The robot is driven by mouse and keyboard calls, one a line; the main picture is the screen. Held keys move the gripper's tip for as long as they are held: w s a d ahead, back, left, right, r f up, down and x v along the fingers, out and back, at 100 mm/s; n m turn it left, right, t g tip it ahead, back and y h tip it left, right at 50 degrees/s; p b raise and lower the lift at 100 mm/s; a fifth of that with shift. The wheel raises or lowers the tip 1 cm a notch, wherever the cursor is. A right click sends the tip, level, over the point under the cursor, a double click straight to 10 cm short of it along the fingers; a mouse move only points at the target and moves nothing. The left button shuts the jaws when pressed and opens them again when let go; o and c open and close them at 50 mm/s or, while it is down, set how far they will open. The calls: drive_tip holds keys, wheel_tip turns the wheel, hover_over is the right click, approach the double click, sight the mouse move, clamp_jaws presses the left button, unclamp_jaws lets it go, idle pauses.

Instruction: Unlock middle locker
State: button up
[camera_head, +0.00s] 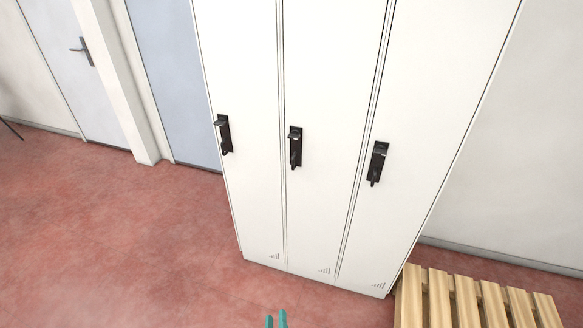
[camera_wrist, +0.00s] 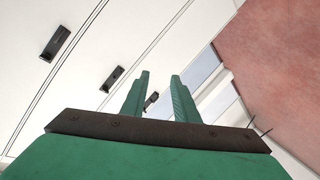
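A tall white locker unit with three narrow doors stands in the middle of the head view. The middle locker door (camera_head: 320,80) carries a black lock handle (camera_head: 295,147), which hangs roughly upright. That handle also shows in the wrist view (camera_wrist: 112,78), left of my fingers. My gripper (camera_head: 276,320) shows only as two teal fingertips at the bottom edge of the head view, apart from the lockers. In the wrist view its two green fingers (camera_wrist: 160,76) are spread with an empty gap between them. Whether the lock is turned is too small to tell.
Black handles also sit on the left door (camera_head: 224,134) and the right door (camera_head: 377,163). A slatted wooden bench (camera_head: 470,300) stands at the lower right, close to the locker. The red floor (camera_head: 120,240) at left is clear. A blue door (camera_head: 170,70) is behind.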

drive_tip(key=w+a+r+n, duration=0.1)
drive_tip(key=w+r+n, duration=0.1)
drive_tip(key=w, duration=1)
drive_tip(key=n+t+h, duration=0.2)
drive_tip(key=n+h, duration=0.3)
drive_tip(key=h, duration=0.1)
approach(292, 138)
drive_tip(key=x, duration=0.8)
drive_tip(key=shift+w+d, duration=0.15)
drive_tip(key=shift+d, duration=0.05)
clamp_jaws()
